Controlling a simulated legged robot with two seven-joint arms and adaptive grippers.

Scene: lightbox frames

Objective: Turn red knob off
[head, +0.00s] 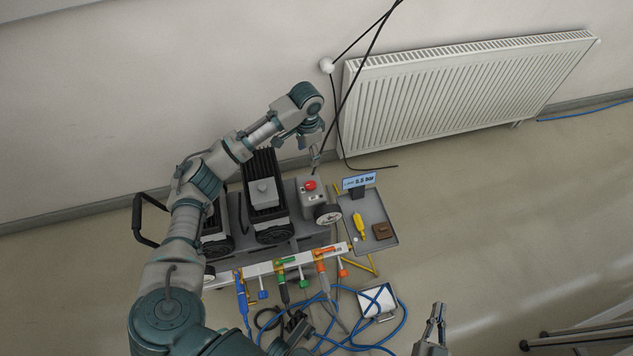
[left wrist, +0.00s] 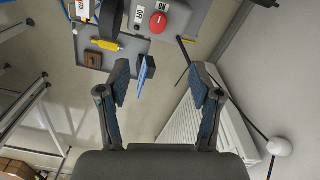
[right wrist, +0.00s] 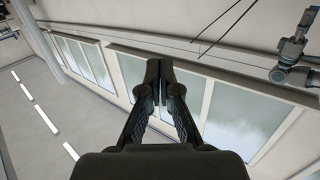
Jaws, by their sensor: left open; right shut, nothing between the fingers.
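The red knob (head: 310,185) sits on top of a grey control box (head: 312,200) at the right end of the machine. It also shows in the left wrist view (left wrist: 158,22), at the top, with labels beside it on the box. My left gripper (head: 315,157) hangs just behind and above the knob, not touching it. In the left wrist view its fingers (left wrist: 160,72) are spread wide with nothing held. My right gripper (head: 437,312) is shut and empty at the lower right, far from the knob; the right wrist view shows its fingers together (right wrist: 159,75).
A small blue pressure display (head: 359,181) stands right of the box, above a grey tray (head: 385,242) with a yellow tool (head: 359,226) and a brown block (head: 382,231). Colored hoses and tools hang in front. A radiator (head: 450,95) and a dark cable are behind.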

